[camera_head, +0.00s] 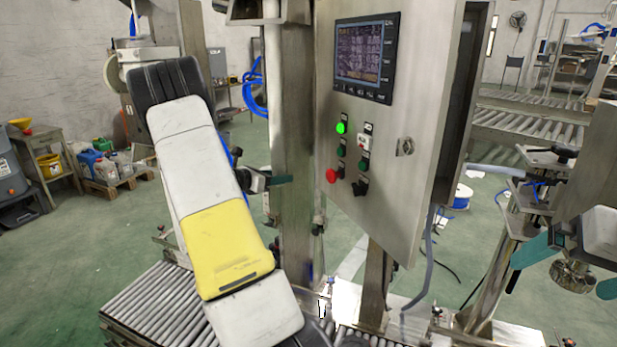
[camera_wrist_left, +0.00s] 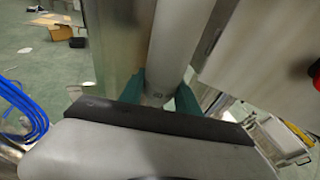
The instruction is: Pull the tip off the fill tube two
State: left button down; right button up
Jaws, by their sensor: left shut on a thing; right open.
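In the left wrist view a smooth grey round tube (camera_wrist_left: 178,45) runs down between the two teal fingers of my left gripper (camera_wrist_left: 161,97). The gripper is shut on it. I cannot tell from its looks whether it is fill tube two or its tip; its lower end is hidden behind the gripper body.
A control cabinet (camera_head: 380,170) with a screen and buttons stands just right of the steel column (camera_head: 290,110). A roller conveyor (camera_head: 165,305) lies below my left arm. A metal stand (camera_head: 490,270) with clamps is at the right.

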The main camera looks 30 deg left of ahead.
pick_arm(q)
jog(key=c, duration=1.6)
grip_release()
grip_shut()
jog(key=shift+f, duration=0.65)
notch_tip(320, 180, down, 3)
jog(key=shift+f, duration=0.1)
